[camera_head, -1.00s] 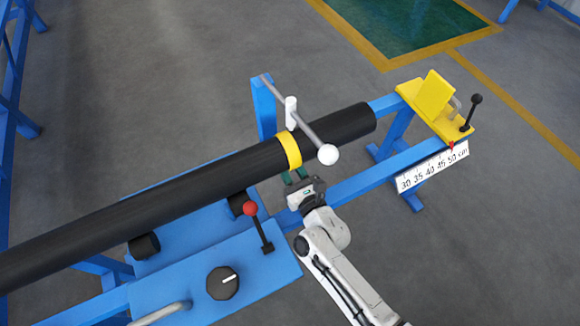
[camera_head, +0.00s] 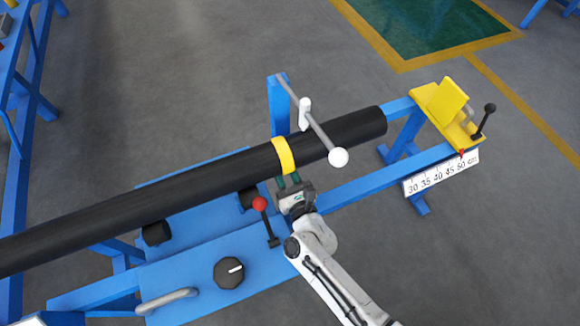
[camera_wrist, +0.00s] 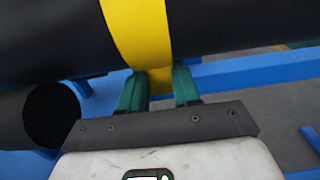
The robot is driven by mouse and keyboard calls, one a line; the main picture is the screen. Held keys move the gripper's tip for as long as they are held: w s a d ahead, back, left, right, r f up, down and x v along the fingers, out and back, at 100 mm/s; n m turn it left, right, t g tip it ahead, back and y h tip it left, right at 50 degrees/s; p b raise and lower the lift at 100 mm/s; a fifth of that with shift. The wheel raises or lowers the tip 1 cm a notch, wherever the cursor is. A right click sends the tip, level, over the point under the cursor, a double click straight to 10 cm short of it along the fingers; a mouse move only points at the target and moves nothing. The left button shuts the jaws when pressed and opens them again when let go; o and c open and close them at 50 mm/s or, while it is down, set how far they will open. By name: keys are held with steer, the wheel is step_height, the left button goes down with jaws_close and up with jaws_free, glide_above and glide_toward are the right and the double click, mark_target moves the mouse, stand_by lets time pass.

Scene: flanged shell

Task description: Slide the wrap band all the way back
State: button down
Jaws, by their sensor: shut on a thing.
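The yellow wrap band (camera_head: 284,155) is around the long black pipe (camera_head: 200,188), left of the crossing grey bar with the white ball end. In the wrist view the band (camera_wrist: 137,35) runs down the pipe (camera_wrist: 230,25) to a small yellow tab (camera_wrist: 159,82) below it. My gripper (camera_head: 288,181) reaches up from below the pipe. In the wrist view its two green fingers (camera_wrist: 159,88) are shut on the tab, one on each side. The far side of the band is hidden by the pipe.
The grey bar (camera_head: 315,125) with its white ball (camera_head: 338,157) crosses above the pipe, right of the band. A red-knobbed lever (camera_head: 260,204) stands left of my gripper, close by. A scale (camera_head: 440,172) and yellow stop (camera_head: 443,104) are at right.

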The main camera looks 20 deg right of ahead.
steer(key=shift+a, duration=0.15)
steer(key=c, duration=0.8)
jaws_free()
steer(key=s+b, duration=0.1)
steer(key=s, duration=0.9)
steer(key=shift+s, duration=0.4)
